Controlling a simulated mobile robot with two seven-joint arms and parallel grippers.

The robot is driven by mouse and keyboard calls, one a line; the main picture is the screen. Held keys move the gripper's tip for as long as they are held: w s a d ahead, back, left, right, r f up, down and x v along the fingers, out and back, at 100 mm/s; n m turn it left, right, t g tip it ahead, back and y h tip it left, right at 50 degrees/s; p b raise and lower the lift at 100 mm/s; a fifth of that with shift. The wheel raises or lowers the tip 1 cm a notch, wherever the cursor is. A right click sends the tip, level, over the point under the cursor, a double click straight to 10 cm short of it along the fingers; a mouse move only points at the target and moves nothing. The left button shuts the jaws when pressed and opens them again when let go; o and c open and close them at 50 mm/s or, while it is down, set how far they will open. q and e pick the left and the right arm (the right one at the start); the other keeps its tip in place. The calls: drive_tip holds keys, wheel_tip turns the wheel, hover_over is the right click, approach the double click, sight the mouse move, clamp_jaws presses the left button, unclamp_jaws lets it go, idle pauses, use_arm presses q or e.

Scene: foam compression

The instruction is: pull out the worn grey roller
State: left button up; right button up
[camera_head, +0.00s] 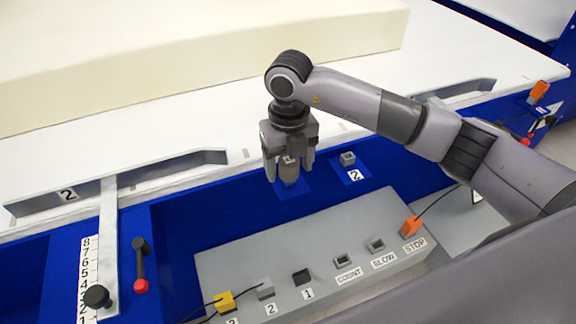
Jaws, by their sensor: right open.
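A grey-brown cylinder (289,174), which looks like the worn grey roller, stands upright on a small blue plate (292,191) at the blue machine's front edge. Its upper part is hidden by my right gripper. My right gripper (289,170) points down from above with its fingers open, one on each side of the cylinder. I cannot tell whether the fingers touch it. My left gripper is not in view.
A small grey block (347,158) on a blue plate marked 2 sits right of the cylinder. A big cream foam block (190,60) lies on the white table (225,115) behind. A lever (139,265) stands at left.

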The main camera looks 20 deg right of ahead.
clamp_jaws()
drive_tip(key=shift+r, duration=0.15)
drive_tip(key=shift+r+p, duration=2.1)
drive_tip(key=shift+r, duration=0.75)
